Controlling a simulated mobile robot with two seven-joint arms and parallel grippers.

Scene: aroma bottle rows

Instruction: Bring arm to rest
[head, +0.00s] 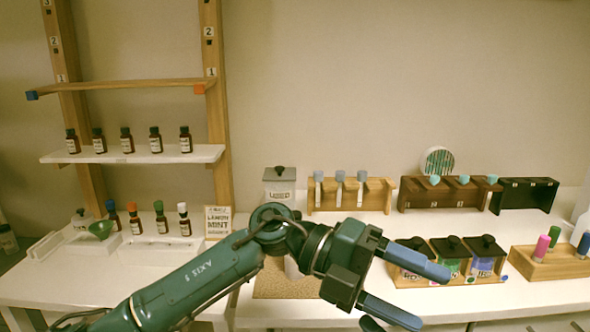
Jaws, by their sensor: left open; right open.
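My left gripper (434,299) reaches in from the lower left, in front of the table. Its two blue fingers are spread apart with nothing between them, pointing right. The upper finger overlaps the view of the dark-lidded jars (484,262).
Brown bottles (126,141) stand on a white shelf (190,153) at left. Colour-capped bottles (160,221) stand below. A wooden rack (379,197), dark racks (523,196) and a wooden block (560,265) with coloured vials line the right table. A lidded jar (279,187) stands behind my arm.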

